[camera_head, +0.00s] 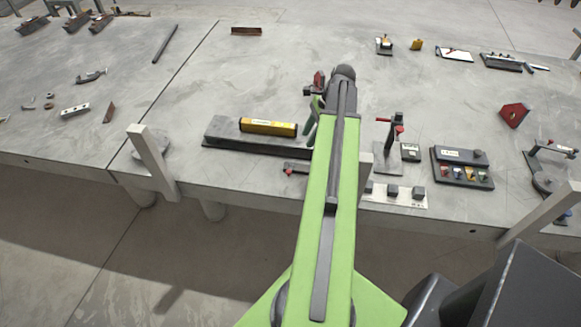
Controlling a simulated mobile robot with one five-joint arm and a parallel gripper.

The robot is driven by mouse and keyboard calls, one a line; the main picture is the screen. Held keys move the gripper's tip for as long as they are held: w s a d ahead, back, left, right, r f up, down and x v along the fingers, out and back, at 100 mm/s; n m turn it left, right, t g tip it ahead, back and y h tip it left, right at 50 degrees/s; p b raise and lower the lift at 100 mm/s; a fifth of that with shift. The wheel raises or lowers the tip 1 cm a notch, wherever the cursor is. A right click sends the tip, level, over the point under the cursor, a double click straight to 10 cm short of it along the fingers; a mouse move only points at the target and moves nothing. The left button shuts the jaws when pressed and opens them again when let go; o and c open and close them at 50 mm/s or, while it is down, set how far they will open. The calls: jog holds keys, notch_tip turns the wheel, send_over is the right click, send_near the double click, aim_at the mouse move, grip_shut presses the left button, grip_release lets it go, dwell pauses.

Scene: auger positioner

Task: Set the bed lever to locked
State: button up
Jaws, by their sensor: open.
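A long dark bed (225,133) lies on the grey workbench left of my arm, with a yellow block (268,127) on top. A small dark part with a red tip (290,170) sits at the bed's front edge, partly behind my arm. It may be the bed lever, but its setting is too small to tell. Another dark part with a red piece (318,82) stands behind the bed's right end, beside my wrist. My gripper (314,112) is open, over the right end of the bed and mostly hidden by my green arm. I see nothing held.
A dark upright stand with a red handle (390,135) is right of my arm. A dark box with coloured knobs (461,167) and a pale plate with dark blocks (397,193) are nearby. Light posts (153,161) rise at the front edge. Bench space behind the bed is mostly clear.

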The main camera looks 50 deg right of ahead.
aim_at(289, 171)
jog(key=b+x, duration=1.6)
jog(key=x, duration=0.1)
jog(key=shift+f, duration=0.3)
grip_shut()
dwell(0.7)
